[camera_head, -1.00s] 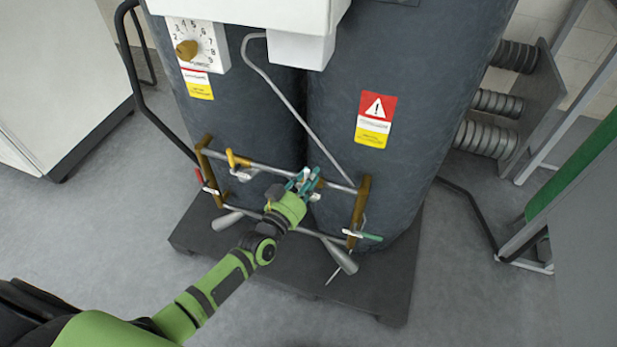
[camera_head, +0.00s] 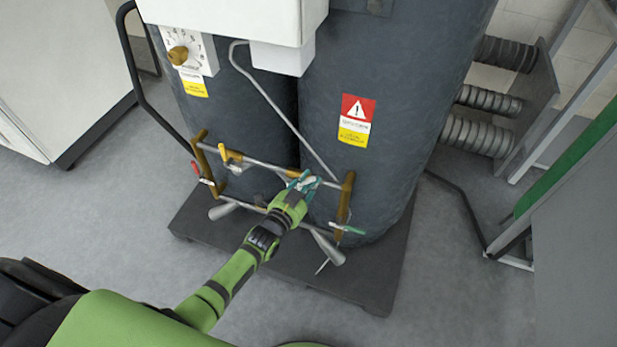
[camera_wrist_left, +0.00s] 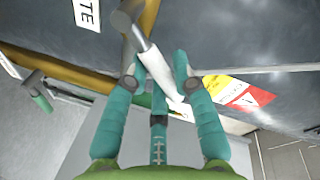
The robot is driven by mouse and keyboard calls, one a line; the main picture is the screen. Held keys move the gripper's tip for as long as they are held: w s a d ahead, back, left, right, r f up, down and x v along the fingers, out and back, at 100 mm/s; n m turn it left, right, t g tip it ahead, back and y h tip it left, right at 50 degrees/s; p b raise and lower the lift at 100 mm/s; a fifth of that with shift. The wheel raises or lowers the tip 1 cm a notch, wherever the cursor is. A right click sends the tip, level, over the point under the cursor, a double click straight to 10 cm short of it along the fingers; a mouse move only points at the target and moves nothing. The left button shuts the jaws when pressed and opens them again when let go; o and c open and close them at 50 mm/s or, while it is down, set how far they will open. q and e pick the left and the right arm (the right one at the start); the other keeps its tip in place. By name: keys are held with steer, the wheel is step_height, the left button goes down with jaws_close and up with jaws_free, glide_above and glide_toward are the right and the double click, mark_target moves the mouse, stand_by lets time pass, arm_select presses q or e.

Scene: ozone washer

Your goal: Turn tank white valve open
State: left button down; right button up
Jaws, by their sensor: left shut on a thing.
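The tank's white valve handle (camera_wrist_left: 158,72) lies between the fingers of my left gripper (camera_wrist_left: 160,66) in the left wrist view. The handle runs slantwise from a grey pipe fitting at the top. In the head view my left gripper (camera_head: 305,181) is at the upper pipe in front of the two dark tanks (camera_head: 385,80). It is shut on the white handle, which the fingers mostly hide there. My right gripper is not in view.
A yellow valve (camera_head: 224,153) and a red valve handle (camera_head: 195,168) are left on the pipe frame. A green valve handle (camera_head: 350,229) is at its lower right. A brown post (camera_head: 345,195) stands close right of my gripper. Grey floor lies open in front.

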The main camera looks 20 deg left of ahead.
arm_select(q)
steer(key=shift+d+f+m+y, duration=0.3)
steer(key=shift+d+f+m, duration=0.1)
steer(key=shift+m, duration=0.5)
steer(key=f+m+b, duration=0.1)
steer(key=m, duration=0.2)
steer(key=f+m+y+b, duration=0.1)
steer(key=shift+d+f+b, duration=0.25)
steer(key=shift+f+b, duration=0.05)
steer(key=shift+b, duration=0.05)
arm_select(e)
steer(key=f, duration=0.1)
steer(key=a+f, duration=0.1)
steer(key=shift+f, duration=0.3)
arm_select(q)
steer(key=shift+m, duration=0.4)
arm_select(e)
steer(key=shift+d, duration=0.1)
arm_select(q)
steer(key=c, duration=1)
jaws_free()
steer(key=shift+s, duration=0.1)
steer(key=s, duration=0.4)
steer(key=s+r, duration=0.1)
steer(key=s, duration=0.2)
steer(key=s+r, duration=0.1)
steer(key=s, duration=0.3)
steer(key=shift+s+a+r, duration=0.15)
steer(key=shift+s+a, duration=0.2)
